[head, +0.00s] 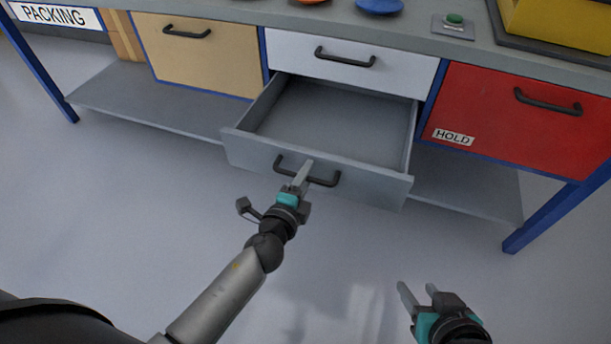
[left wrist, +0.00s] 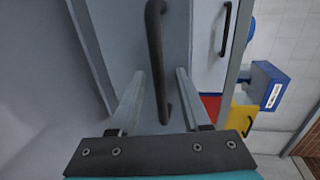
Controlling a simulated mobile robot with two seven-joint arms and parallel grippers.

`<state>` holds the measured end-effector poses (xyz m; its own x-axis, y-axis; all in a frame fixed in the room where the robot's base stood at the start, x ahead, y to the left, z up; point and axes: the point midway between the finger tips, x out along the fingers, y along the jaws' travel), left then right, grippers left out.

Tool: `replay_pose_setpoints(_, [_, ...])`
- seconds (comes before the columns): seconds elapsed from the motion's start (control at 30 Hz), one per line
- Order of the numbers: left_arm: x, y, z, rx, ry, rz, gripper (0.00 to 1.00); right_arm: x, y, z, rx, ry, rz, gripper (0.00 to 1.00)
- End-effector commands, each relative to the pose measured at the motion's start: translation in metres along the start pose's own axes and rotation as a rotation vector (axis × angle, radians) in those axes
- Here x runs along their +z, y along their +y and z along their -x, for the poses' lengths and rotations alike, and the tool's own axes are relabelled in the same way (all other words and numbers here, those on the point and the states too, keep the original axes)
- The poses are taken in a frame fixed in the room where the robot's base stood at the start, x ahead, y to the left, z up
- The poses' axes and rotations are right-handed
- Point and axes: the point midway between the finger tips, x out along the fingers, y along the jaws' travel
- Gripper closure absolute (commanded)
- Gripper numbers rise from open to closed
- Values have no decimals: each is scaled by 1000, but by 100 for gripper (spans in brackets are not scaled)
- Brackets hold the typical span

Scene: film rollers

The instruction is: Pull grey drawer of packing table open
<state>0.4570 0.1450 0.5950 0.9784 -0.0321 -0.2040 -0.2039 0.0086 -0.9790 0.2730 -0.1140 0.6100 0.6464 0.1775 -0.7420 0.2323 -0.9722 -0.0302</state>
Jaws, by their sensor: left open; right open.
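The grey drawer (head: 318,168) of the packing table (head: 400,35) is pulled well out and its inside looks empty. Its dark bar handle (head: 325,182) is on the front panel. In the left wrist view the handle (left wrist: 156,60) runs between the two open fingers (left wrist: 150,95), with gaps showing on both sides. My right gripper (head: 418,290) is open and empty, low in the head view, apart from the table.
A white drawer (head: 345,80) above the grey one, a tan drawer (head: 200,65) at left and a red HOLD drawer (head: 525,140) at right are shut. A lower shelf (head: 150,100) runs behind. The floor in front is clear.

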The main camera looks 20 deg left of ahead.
Motion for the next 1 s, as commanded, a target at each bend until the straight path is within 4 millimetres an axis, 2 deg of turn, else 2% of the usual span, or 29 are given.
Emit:
replay_pose_setpoints(0.23, [0, 0, 1, 0, 1, 0, 53, 1, 0, 0, 0, -3, 1, 50])
replay_pose_setpoints(0.37, [0, 1, 10, 2, 1, 1, 53, 3, 0, 2, 1, -20, 1, 50])
replay_pose_setpoints(0.67, [0, 0, 54, 3, -1, 1, 53, 8, 9, 11, 25, -89, 1, 50])
replay_pose_setpoints(1.0, [0, 2, 107, 3, -2, 1, 53, 4, 4, 4, 10, -38, 1, 50])
